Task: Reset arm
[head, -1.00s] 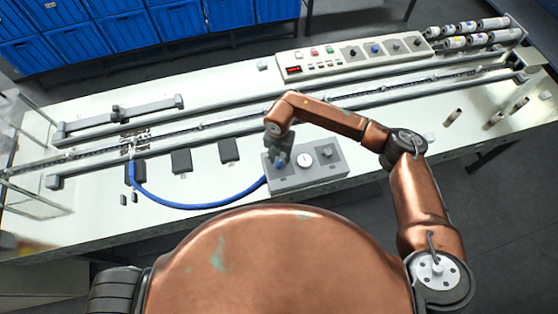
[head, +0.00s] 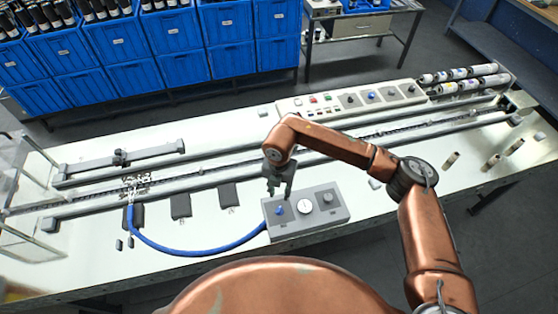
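My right arm, copper coloured, reaches in from the right over the table. Its gripper (head: 279,188) points down just above the left part of a grey control box (head: 334,213). The box has a blue knob (head: 280,211), a round white gauge (head: 305,206) and a dark knob (head: 328,197). The gripper's dark fingers look slightly apart with nothing between them, and they appear clear of the blue knob. My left gripper is not in view.
A pale table (head: 400,230) carries long rails and a control panel (head: 352,101) with buttons. A blue hose (head: 190,252) runs to the grey box. Rolls (head: 466,78) lie at the back right, and small cylinders (head: 490,162) stand at right. Blue bins (head: 175,45) stand behind.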

